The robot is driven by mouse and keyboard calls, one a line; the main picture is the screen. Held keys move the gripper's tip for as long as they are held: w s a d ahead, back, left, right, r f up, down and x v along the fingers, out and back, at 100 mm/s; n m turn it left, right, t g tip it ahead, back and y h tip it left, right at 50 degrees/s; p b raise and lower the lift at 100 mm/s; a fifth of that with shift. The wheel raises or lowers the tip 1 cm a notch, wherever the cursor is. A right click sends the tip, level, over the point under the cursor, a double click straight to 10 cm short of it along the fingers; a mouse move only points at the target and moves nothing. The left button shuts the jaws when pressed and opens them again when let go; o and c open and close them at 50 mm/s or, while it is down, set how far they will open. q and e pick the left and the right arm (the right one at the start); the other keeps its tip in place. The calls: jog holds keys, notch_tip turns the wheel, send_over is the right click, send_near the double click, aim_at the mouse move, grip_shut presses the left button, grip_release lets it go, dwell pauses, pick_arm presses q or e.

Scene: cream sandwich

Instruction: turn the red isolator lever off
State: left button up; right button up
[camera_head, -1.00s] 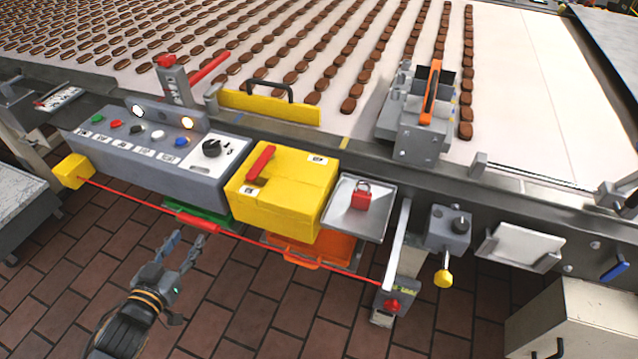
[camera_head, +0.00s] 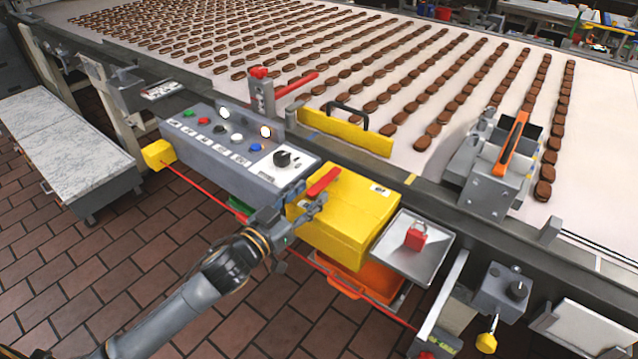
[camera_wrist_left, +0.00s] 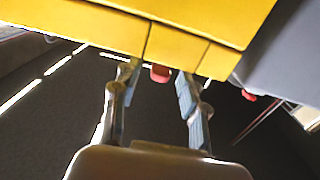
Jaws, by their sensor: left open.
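The red isolator lever (camera_head: 323,182) lies on top of the yellow box (camera_head: 345,230), near its left end, slanting up to the right. My left gripper (camera_head: 309,199) is open at the box's front left top edge, its fingertips close to the lever's lower end. Whether they touch the lever or box I cannot tell. In the left wrist view the gripper (camera_wrist_left: 159,73) is open below the yellow box (camera_wrist_left: 180,40). A small red piece (camera_wrist_left: 160,74) shows between its fingertips there; I cannot tell whether it is the lever. My right gripper is not in view.
The grey button panel (camera_head: 232,150) stands left of the box. A metal tray (camera_head: 440,238) with a red padlock (camera_head: 415,236) is to its right. A red cord (camera_head: 205,188) runs in front, above an orange bin (camera_head: 375,280). The conveyor (camera_head: 400,60) with biscuits is behind.

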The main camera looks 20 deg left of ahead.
aim_at(319, 185)
pick_arm(q)
jog(key=shift+x, duration=2.1)
jog(key=shift+c, duration=0.5)
grip_shut()
